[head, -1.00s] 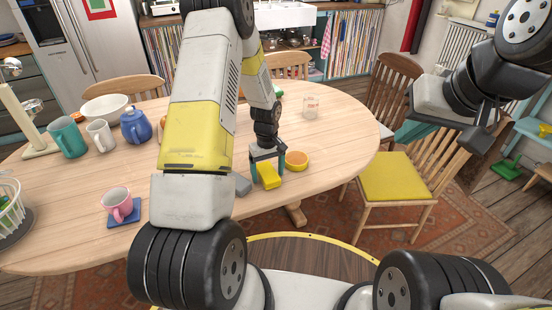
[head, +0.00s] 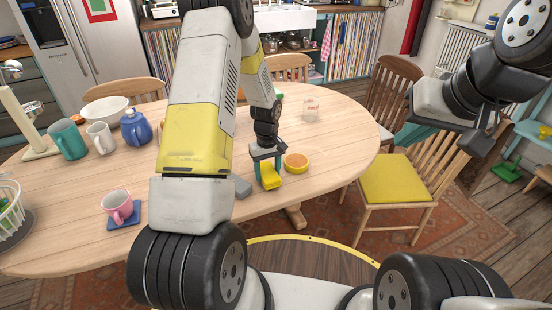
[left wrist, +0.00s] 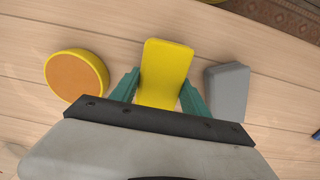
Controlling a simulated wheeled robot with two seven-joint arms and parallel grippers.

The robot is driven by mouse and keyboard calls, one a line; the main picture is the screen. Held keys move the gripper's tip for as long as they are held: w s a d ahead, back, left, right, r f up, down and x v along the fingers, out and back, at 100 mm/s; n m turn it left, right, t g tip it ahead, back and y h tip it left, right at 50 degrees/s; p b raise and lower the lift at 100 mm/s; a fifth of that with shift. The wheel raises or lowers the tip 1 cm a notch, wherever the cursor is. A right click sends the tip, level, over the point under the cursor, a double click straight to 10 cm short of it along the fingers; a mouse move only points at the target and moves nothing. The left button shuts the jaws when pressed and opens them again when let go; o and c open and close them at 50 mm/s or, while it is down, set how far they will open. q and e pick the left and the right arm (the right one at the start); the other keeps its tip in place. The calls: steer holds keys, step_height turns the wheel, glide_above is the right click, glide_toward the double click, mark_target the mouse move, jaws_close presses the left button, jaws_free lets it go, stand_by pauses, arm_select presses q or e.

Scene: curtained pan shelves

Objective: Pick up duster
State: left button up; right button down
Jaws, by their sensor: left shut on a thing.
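The duster appears to be the yellow block (head: 271,181) on the wooden table. It also shows in the left wrist view (left wrist: 165,72), between the teal fingers. My left gripper (head: 268,168) points down over it and is shut on its sides; the gripper also shows in the left wrist view (left wrist: 158,84). The block still looks to be at table height. My right gripper (head: 420,132) is off to the right, away from the table, near a chair; its fingers are partly hidden, so its opening is unclear.
A round orange-topped yellow thing (head: 296,162) and a grey block (head: 242,186) flank the yellow block closely. On the table (head: 330,150) stand a pink mug (head: 117,206), a glass (head: 311,107) and a blue teapot (head: 135,127). The table's right part is mostly clear.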

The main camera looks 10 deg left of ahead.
arm_select(q)
step_height(320, 180, up, 3)
steer(key=shift+f, duration=0.1)
steer(key=s+d+r, duration=0.1)
steer(key=s, duration=1.5)
steer(key=shift+d, duration=0.3)
